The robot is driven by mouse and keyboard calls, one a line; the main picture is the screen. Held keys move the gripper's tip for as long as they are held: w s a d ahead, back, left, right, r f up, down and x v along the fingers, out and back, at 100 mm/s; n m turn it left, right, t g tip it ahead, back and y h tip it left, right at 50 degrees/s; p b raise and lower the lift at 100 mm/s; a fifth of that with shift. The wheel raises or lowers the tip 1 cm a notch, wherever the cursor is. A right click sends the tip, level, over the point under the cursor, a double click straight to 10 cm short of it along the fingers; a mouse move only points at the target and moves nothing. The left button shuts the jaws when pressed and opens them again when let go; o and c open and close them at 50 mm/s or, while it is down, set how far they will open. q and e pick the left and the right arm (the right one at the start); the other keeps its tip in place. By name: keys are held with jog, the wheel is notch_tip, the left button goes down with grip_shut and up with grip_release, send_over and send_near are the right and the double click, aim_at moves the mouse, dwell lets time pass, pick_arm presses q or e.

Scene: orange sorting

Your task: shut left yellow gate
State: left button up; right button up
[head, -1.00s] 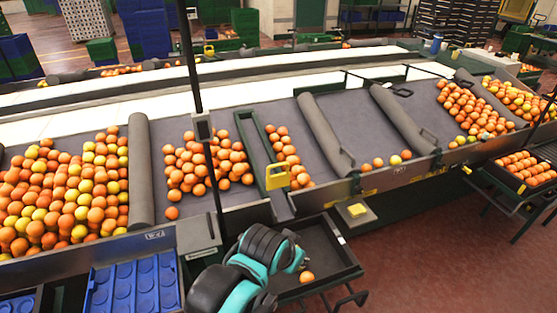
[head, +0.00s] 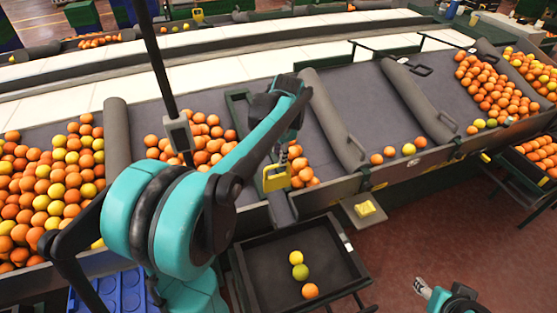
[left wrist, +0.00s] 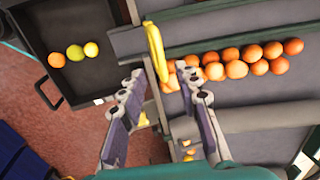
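The left yellow gate (head: 276,178) shows as a yellow handle at the front end of a green-framed lane. It also shows in the left wrist view (left wrist: 156,52) as a slim yellow bar. My left gripper (left wrist: 160,76) is open and empty, its fingertips just short of the bar and spread to either side. In the head view my left gripper (head: 284,150) is over the lane, close to the handle and partly hidden by its own arm. My right gripper (head: 422,288) shows small at the lower right, apart from everything; its finger state is unclear.
Oranges (head: 301,170) lie in the lane beside the gate. A black tray (head: 258,275) below holds a yellow, a greenish and an orange fruit. A yellow block (head: 364,209) sits on a ledge to its right. Grey rollers (head: 333,120) cross the sloped table.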

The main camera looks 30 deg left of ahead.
pick_arm(q)
jog(key=b, duration=0.1)
send_over(277, 177)
jog(key=f, duration=0.5)
jog(key=shift+w+d, duration=0.2)
grip_shut()
